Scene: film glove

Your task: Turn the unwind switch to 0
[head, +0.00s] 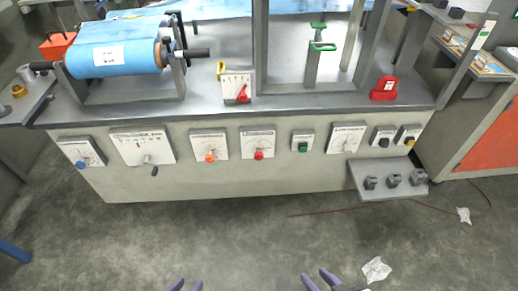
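A row of white dial plates runs along the machine's front: one with a blue knob (81,164), a wide one with a lever (148,160), one with an orange knob (210,157) and one with a red knob (258,155). Their lettering is too small to read, so I cannot tell which is the unwind switch or its setting. My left gripper (185,285) and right gripper (320,281) show at the bottom edge, well apart from the panel. Only their purple fingertips show clearly, spread with floor between them. Both look open and empty.
A blue film roll (112,58) sits on the machine top at left. A small plate with a red knob (237,88) stands on top. A green button (303,147) and dark knobs (383,142) are further right. A grey pedal shelf (372,193) juts out below.

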